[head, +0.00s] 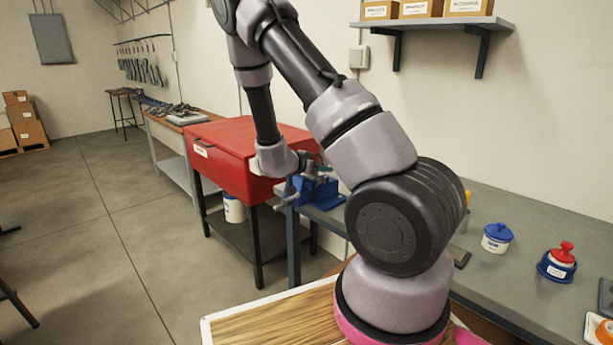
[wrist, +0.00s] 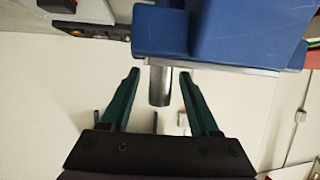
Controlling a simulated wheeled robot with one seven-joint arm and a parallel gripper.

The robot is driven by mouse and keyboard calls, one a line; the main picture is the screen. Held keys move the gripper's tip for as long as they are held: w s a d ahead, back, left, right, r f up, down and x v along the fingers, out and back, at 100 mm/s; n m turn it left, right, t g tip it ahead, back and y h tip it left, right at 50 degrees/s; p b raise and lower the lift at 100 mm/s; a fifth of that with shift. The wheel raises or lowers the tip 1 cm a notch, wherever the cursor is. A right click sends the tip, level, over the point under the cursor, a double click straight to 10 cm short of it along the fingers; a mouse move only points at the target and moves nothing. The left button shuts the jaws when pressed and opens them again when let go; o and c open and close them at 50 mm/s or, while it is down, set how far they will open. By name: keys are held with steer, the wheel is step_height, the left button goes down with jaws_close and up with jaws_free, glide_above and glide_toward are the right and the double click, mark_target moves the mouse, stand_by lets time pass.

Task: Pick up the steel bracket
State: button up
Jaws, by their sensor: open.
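My gripper (wrist: 159,76) is open in the wrist view, with a green finger on each side. A short grey metal cylinder (wrist: 159,87) stands between the fingers, apart from both. It sticks out from a blue vise (wrist: 225,35), which has a bright metal strip along its edge. In the head view the blue vise (head: 318,193) sits at the left end of the grey workbench, with my gripper (head: 322,171) right at it. I cannot make out a steel bracket for certain in either view. My wrist and the vise hide part of that spot.
A red cabinet (head: 235,146) stands left of the vise. On the workbench (head: 500,275) to the right are a blue-lidded white jar (head: 497,238) and a red-topped container (head: 560,262). A wall shelf (head: 440,22) with boxes hangs above. The floor at left is mostly clear.

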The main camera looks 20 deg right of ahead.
steer(key=shift+w+d+f, duration=0.1)
steer(key=shift+w+d, duration=0.05)
steer(key=shift+d, duration=0.1)
jaws_close()
stand_by(1.3)
